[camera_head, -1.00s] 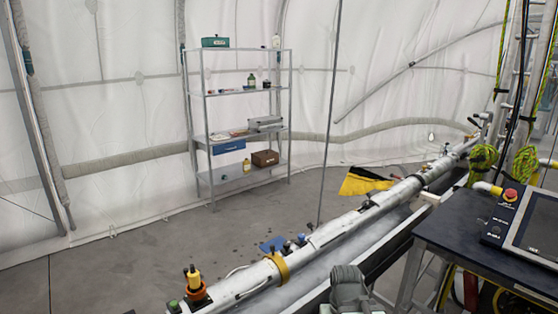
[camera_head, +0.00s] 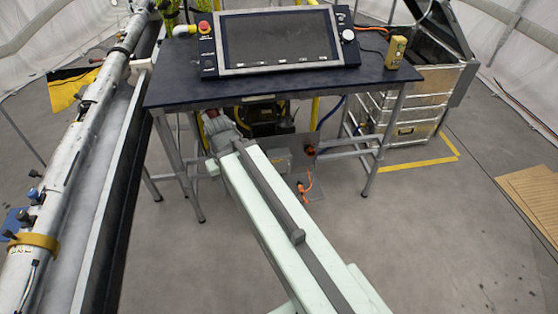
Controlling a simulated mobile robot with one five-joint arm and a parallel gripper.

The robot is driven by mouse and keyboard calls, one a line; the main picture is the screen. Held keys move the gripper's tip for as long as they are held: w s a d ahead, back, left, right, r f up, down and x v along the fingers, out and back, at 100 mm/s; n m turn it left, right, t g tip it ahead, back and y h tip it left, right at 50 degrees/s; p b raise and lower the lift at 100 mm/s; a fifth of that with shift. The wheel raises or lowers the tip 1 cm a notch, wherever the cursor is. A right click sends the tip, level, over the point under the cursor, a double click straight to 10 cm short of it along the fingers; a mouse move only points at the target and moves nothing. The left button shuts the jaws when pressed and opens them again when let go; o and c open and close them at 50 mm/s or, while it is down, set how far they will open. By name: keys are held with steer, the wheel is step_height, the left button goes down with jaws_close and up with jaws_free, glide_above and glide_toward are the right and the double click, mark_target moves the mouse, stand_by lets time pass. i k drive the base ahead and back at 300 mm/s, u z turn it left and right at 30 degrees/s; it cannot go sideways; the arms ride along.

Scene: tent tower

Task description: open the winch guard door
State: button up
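Under the dark table, a yellow and black machine (camera_head: 262,117) that looks like the winch shows partly behind my arm. A flat grey panel (camera_head: 318,178) with orange fittings (camera_head: 304,187) is beside it, low down. It may be the guard door, but I cannot tell for sure or see whether it stands open. My pale green arm reaches forward from the bottom of the picture. My gripper (camera_head: 212,118) is at its far end, small, near the table's front edge and left of the machine. Its fingers are too unclear to read, and no contact is visible.
The table (camera_head: 365,82) carries a screen (camera_head: 278,40), a red stop button (camera_head: 204,27) and a yellow box (camera_head: 395,53). Its legs flank the space below. A long white pipe (camera_head: 90,110) runs along the left. Metal cases (camera_head: 415,105) stand right.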

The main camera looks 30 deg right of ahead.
mark_target(281, 164)
steer(key=z, duration=0.8)
steer(key=k, duration=0.6)
steer(key=u, duration=0.3)
steer(key=i, duration=0.55)
steer(key=u, duration=0.65)
steer(key=i, duration=0.85)
steer(key=z, duration=0.05)
